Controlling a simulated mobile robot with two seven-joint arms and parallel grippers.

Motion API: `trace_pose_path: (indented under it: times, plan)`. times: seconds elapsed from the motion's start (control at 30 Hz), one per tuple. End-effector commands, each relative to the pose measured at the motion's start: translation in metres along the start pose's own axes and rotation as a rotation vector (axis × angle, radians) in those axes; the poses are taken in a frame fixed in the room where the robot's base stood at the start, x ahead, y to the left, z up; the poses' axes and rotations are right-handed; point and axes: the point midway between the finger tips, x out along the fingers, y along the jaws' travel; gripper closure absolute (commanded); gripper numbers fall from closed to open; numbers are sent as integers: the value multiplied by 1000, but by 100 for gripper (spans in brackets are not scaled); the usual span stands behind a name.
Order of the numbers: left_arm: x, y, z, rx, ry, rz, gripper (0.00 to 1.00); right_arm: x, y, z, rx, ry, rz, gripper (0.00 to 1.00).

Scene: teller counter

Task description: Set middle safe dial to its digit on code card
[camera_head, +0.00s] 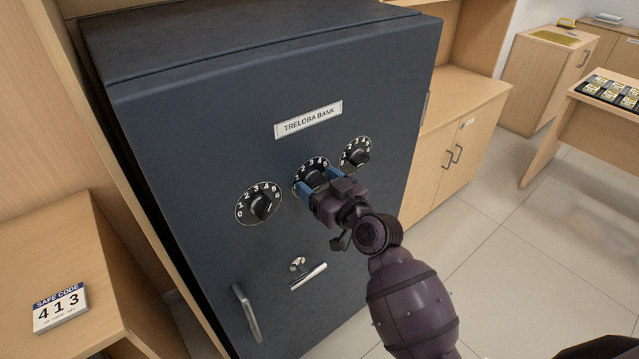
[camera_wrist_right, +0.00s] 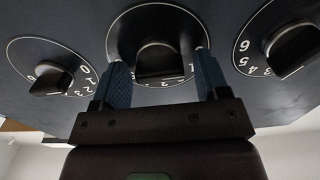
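The dark blue safe (camera_head: 190,130) carries three black dials with white digits. The middle dial (camera_head: 311,165) is partly hidden by my right gripper (camera_head: 321,185). In the right wrist view, the middle dial's knob (camera_wrist_right: 157,60) sits between the blue fingers of my right gripper (camera_wrist_right: 163,80). The fingers are apart, with a gap visible on both sides of the knob. I cannot tell which digit the knob points to. The code card (camera_head: 61,308), headed SAFE CODE, reads 413 and lies on the wooden surface at lower left. My left gripper is not in view.
The left dial (camera_head: 258,203) and right dial (camera_head: 355,153) flank the middle one closely. Below them are a lever handle (camera_head: 308,276) and a vertical pull handle (camera_head: 246,311). A wooden cabinet (camera_head: 450,130) stands right of the safe. The floor at right is clear.

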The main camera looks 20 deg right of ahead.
Motion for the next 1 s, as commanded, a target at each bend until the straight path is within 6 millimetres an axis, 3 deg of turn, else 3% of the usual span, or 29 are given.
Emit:
trace_pose_path:
  times: [0.03,0.3,0.57,1.0]
  plan:
    - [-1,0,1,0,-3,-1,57,0,0,0,0,0,0,40]
    - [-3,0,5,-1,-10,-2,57,0,0,0,0,0,0,77]
    - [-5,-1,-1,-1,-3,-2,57,0,0,-2,40,1,1,77]
    - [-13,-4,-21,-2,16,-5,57,0,2,-4,317,1,0,77]
